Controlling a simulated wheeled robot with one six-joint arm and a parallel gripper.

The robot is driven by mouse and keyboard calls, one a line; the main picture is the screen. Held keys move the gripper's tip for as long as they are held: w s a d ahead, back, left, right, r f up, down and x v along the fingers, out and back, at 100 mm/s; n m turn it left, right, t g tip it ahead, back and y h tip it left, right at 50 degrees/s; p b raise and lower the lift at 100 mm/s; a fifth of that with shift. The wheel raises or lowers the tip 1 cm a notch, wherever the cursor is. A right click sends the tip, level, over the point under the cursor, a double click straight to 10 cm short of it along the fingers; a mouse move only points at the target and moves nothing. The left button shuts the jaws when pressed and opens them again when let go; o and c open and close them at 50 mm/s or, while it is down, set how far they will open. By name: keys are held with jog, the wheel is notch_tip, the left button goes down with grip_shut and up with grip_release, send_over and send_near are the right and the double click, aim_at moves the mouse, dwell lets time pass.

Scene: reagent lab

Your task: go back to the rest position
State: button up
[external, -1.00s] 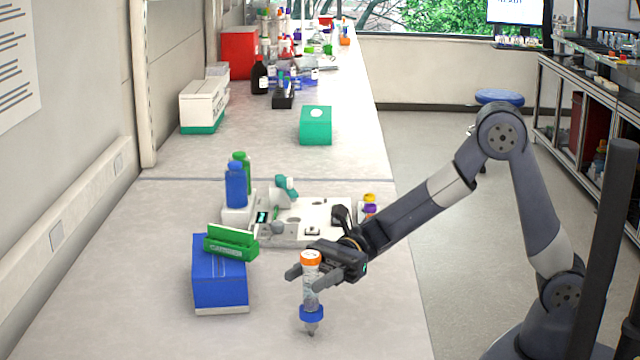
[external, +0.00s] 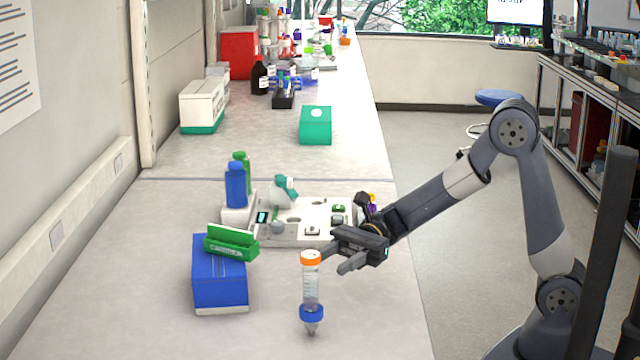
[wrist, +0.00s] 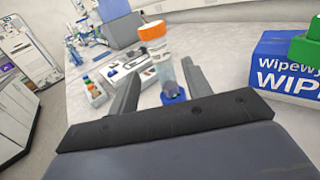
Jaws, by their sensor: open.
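My gripper (external: 338,260) is open and empty, just to the right of the tube and behind its upper part in the external view. The tube (external: 311,286) has an orange cap and a clear body and stands upright on the bench, with a blue ring (external: 311,313) around its lower part. In the wrist view, the tube (wrist: 162,62) shows ahead, between and beyond the two fingers (wrist: 158,88). The fingers appear apart from it.
A blue box (external: 220,280) with a green rack (external: 231,242) on top stands left of the tube. A white equipment tray (external: 300,238) lies behind. Blue and green bottles (external: 236,186) stand at its left. The bench (external: 390,320) is clear at front right.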

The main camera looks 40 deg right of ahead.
aim_at(312, 275)
jog(key=a, duration=0.2)
jog(key=a+p, duration=0.1)
jog(key=a, duration=0.1)
jog(key=s+a, duration=0.1)
jog(key=a, duration=0.2)
jog(key=shift+r, duration=0.1)
jog(key=shift+a+f+b, duration=0.2)
jog(key=shift+f+b, duration=0.25)
jog(key=shift+f, duration=0.1)
notch_tip(312, 275, up, 16)
jog(key=w, duration=0.1)
jog(key=w+d+m+t+h, duration=0.1)
jog(key=w+d+m+t, duration=0.35)
jog(key=w, duration=0.85)
jog(key=w+d+m+t, duration=0.2)
jog(key=w+d+t, duration=0.45)
jog(key=w, duration=0.65)
jog(key=w+d+m+t+h, duration=0.3)
jog(key=w+d, duration=0.6)
jog(key=d, duration=0.3)
jog(key=w+d+m+t+h, duration=0.3)
jog(key=w+d, duration=0.6)
jog(key=d, duration=0.3)
jog(key=shift+w+d+t+h+p, duration=0.2)
jog(key=shift+w+t+h+p, duration=0.1)
jog(key=shift+h+p, duration=0.2)
jog(key=shift+f+m, duration=0.1)
jog(key=shift+m, duration=0.15)
